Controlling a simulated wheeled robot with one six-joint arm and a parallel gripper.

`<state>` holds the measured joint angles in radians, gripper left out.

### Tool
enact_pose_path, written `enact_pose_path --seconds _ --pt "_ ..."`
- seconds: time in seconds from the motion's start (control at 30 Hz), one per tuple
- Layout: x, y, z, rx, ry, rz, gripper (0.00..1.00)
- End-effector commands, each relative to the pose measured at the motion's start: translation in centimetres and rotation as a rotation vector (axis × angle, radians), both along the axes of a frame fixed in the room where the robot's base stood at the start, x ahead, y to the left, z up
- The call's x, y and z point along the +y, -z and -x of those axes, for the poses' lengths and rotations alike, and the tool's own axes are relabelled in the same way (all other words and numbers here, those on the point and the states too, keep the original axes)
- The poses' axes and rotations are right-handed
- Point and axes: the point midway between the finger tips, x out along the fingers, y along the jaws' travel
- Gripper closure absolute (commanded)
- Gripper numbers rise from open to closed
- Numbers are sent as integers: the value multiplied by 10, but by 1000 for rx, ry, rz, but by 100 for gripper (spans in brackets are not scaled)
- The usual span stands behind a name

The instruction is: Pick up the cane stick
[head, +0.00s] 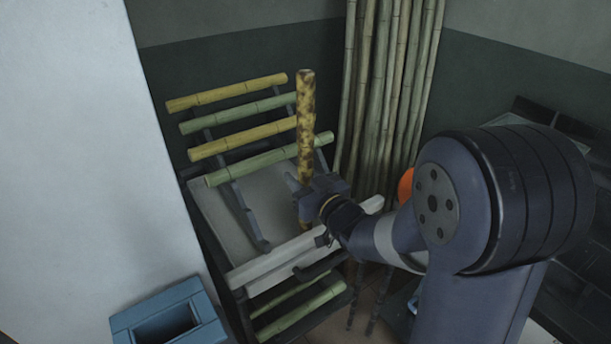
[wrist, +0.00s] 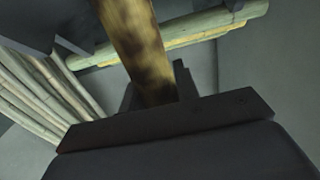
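A brown-mottled yellow cane stick (head: 306,120) stands nearly upright in front of a slanted rack in the head view. My gripper (head: 318,197) is shut around its lower part, and a short end shows below the fingers. In the wrist view the stick (wrist: 137,42) runs up between the two fingers (wrist: 157,92), which close on both its sides. Several other cane sticks, yellow (head: 228,92) and green (head: 240,112), lie across the rack behind it. The lowest green stick (head: 265,160) passes behind the held stick.
The rack's white board (head: 225,215) and front rail lie below the gripper. More green canes (head: 300,308) lie on a lower shelf. A blue open box (head: 170,312) is at the lower left. Tall bamboo poles (head: 385,90) stand in the corner, and a white wall is at left.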

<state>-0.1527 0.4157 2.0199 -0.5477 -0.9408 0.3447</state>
Motion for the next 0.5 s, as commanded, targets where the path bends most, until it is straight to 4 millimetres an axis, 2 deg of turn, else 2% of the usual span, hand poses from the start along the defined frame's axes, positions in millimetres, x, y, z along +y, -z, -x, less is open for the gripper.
enact_pose_path --seconds 0.07,0.33,0.5 --pt "0 0 0 0 0 0 77" --pt "0 0 0 0 0 0 99" --pt "0 -1 0 -3 0 -1 100"
